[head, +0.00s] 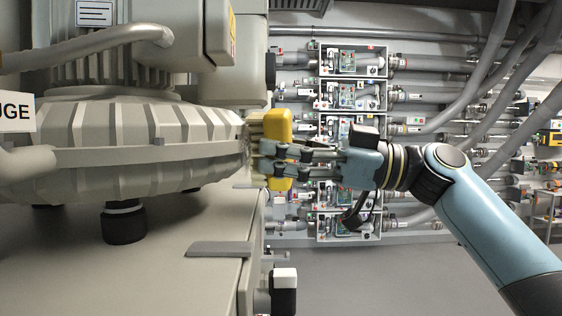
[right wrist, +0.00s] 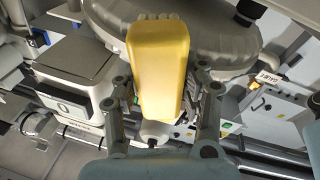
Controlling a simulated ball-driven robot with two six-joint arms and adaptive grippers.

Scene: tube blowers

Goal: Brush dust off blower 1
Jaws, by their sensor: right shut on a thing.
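Blower 1, taken to be the large grey ribbed blower housing (head: 150,135), fills the left of the head view. Part of a grey housing (right wrist: 215,35) also shows at the top of the right wrist view. My right gripper (head: 268,160) is shut on a yellow brush (head: 277,127). The brush's yellow back (right wrist: 158,65) fills the middle of the right wrist view, between the two fingers. Its pale bristle side faces the housing's right rim and appears to touch it; exact contact is hard to tell. My left gripper is not in view.
The blower stands on a grey base (head: 140,260) with a small flat plate (head: 218,249) near its edge. A rack of tubes and open boxes (head: 350,95) lines the wall behind my right arm. The floor (head: 390,280) at lower right looks clear.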

